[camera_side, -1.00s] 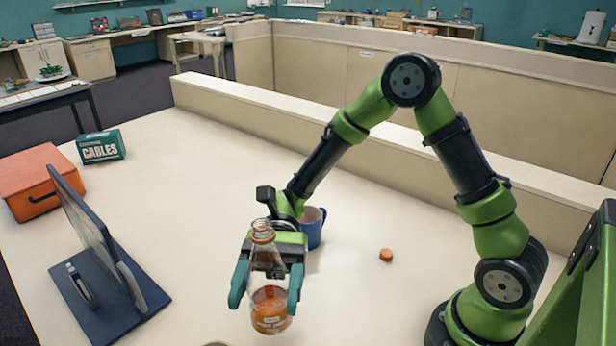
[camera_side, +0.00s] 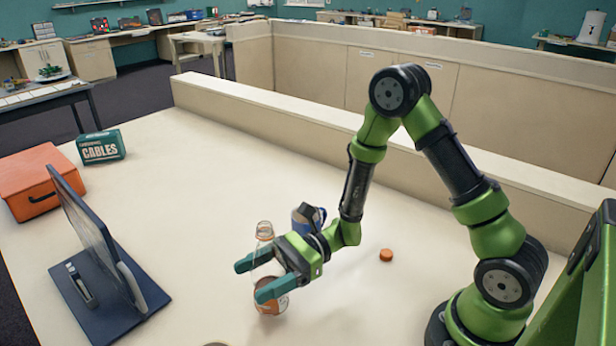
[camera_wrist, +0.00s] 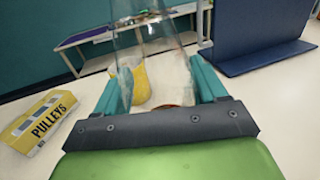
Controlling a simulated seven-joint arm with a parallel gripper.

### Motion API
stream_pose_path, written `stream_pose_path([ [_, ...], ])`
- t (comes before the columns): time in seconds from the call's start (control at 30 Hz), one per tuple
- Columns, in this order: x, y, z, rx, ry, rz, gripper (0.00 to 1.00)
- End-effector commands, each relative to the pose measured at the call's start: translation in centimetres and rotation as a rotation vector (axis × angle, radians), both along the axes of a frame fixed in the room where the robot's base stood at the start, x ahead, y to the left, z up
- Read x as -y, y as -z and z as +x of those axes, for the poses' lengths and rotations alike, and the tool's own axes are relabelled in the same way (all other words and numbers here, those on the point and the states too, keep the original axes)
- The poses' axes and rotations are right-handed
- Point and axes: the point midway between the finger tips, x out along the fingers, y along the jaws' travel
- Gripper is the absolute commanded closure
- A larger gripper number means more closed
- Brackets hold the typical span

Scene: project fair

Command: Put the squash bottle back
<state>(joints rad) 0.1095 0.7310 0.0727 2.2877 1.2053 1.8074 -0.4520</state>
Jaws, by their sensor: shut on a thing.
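The squash bottle (camera_side: 265,234) is clear, with orange liquid low inside and a label near its base. It stands upright between the two teal fingers of my gripper (camera_side: 251,280), which is shut on its middle and reaches in from the right. I cannot tell whether its base touches the table. In the wrist view the clear bottle (camera_wrist: 150,65) fills the space between my gripper's fingers (camera_wrist: 160,85). An orange cap (camera_side: 386,255) lies on the table to the right; I cannot tell whether it belongs to the bottle.
A blue mug (camera_side: 299,221) stands close behind my wrist, partly hidden. A dark blue stand with a panel (camera_side: 115,290), an orange case (camera_side: 35,185) and a green CABLES box (camera_side: 101,146) are at left. The wrist view shows a yellow PULLEYS box (camera_wrist: 40,122). The table's middle back is clear.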

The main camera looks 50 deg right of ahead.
Motion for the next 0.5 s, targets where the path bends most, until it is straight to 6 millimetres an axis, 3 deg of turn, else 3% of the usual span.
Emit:
stream_pose_path([
  [0.2, 0.0, 2.7, 0.0, -0.003, -0.002, 0.001, 0.65],
  [0.5, 0.0, 3.0, 0.0, -0.001, -0.002, 0.001, 0.65],
])
